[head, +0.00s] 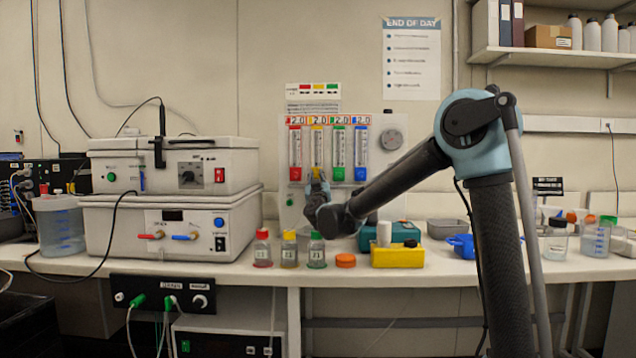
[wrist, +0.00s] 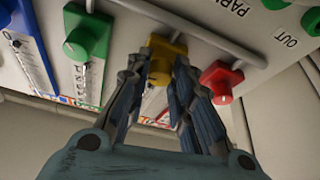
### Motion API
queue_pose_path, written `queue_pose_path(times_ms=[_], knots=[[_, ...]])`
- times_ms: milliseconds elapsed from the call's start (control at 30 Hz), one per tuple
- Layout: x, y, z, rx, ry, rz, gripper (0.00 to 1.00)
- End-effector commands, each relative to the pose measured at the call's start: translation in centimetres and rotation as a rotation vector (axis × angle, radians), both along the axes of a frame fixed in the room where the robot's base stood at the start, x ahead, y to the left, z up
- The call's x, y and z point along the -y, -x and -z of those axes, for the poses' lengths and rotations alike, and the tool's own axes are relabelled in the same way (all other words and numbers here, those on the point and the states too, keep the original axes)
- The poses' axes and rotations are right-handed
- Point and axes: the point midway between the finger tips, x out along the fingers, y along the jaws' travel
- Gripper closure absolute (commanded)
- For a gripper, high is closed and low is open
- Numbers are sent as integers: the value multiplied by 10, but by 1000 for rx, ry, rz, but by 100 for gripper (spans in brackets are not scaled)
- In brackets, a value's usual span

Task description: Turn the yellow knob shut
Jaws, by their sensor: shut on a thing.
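The yellow knob (wrist: 165,54) sits at the foot of the yellow flowmeter (head: 317,147) on the wall panel. In the wrist view my gripper (wrist: 164,75) has its fingers on both sides of the yellow knob, shut on it. The red knob (wrist: 221,80) and the green knob (wrist: 87,40) are close on either side of the fingers. I cannot tell how far the yellow knob is turned.
The blue knob (head: 360,190) is at the right of the row. Below on the bench stand bottles with red (head: 262,234), yellow (head: 289,236) and green (head: 316,236) caps. Two stacked white shaker units (head: 172,166) stand to the left. A yellow block (head: 398,257) is to the right.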

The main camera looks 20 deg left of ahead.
Motion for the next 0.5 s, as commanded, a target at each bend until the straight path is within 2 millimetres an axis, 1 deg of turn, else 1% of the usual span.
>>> queue_pose_path(times_ms=[233, 500], knots=[[3, -1, -1, 38, 156, 2, 100], [4, -1, -2, 96, 403, 1, 100]])
